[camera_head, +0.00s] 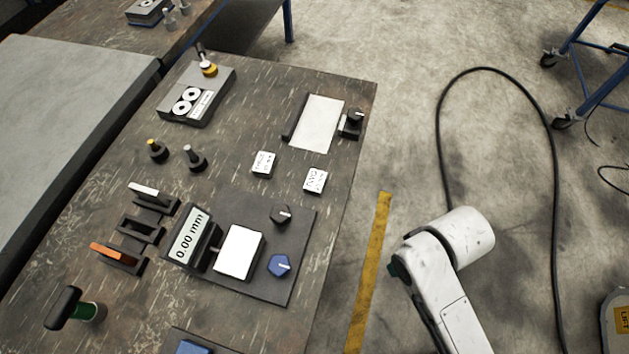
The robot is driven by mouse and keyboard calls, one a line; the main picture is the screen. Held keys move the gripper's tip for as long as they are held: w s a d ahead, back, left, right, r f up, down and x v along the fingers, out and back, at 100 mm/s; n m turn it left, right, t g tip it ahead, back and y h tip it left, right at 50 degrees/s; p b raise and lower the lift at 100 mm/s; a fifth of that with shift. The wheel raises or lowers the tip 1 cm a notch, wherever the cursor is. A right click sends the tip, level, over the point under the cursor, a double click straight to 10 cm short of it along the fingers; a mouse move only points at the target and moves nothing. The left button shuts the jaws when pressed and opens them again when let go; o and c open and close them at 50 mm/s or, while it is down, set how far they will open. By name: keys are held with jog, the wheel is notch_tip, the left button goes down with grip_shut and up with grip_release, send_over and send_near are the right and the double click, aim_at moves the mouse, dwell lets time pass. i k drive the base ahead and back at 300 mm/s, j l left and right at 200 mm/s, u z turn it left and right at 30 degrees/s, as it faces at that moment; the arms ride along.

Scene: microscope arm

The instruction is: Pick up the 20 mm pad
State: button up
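Two small white labelled blocks lie on the dark worktable in the head view: one white block (263,163) near the middle and another white block (315,180) to its right, near the table's right edge. Their black print is too small to read, so I cannot tell which, if either, is the 20 mm pad. Both lie apart from each other, with nothing touching them. A white part of my arm shows at the lower right, over the floor beside the table. My gripper is not visible.
A dark plate (285,212) carries a "0.00 mm" display (187,236), a white block (239,251) and two knobs. Behind are a white sheet in a clamp (317,122) and a box with two rings (197,95). Slotted holders (140,229) stand left. A black cable (553,130) crosses the floor.

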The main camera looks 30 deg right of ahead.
aim_at(316, 180)
jog(key=l+u, duration=0.15)
jog(key=u, duration=0.9)
jog(key=k+l+u, duration=0.2)
jog(key=l+u, duration=0.2)
jog(key=k+l+u, duration=0.25)
jog(key=u, duration=0.15)
jog(key=k+l+u, duration=0.1)
jog(key=k+l, duration=0.55)
jog(key=i+l, duration=0.1)
jog(key=i, duration=0.25)
